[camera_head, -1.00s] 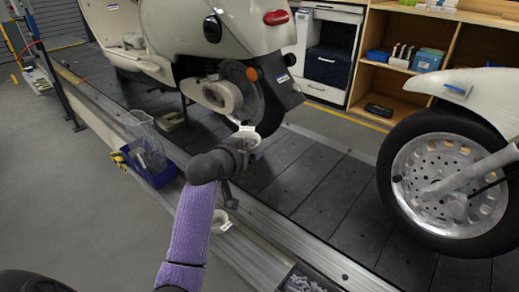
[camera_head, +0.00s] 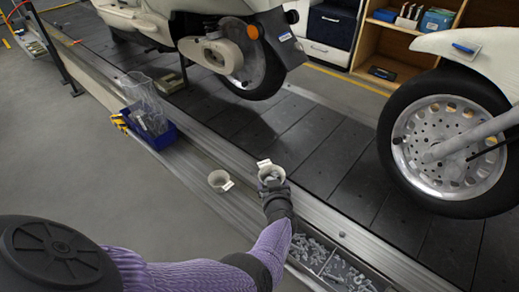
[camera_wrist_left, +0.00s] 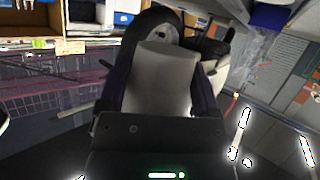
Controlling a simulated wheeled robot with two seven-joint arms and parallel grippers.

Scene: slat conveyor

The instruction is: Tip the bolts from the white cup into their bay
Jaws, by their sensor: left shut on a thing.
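My left gripper (camera_head: 273,184) is shut on a white cup (camera_head: 267,166) with a pale label at its rim. The held cup is roughly upright over the conveyor's near edge, with something light inside that is too small to make out. In the left wrist view the cup (camera_wrist_left: 160,82) sits between the two dark fingers. A tray of several bays (camera_head: 318,259) holding grey bolts and small parts lies below and right of the gripper, partly hidden by my arm. My right gripper is not in view.
A second white cup (camera_head: 219,181) stands on the metal ledge just left of the held one. A blue bin (camera_head: 158,137) with a clear container is further left. A scooter wheel (camera_head: 448,150) stands on the slats at right. The slats between are clear.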

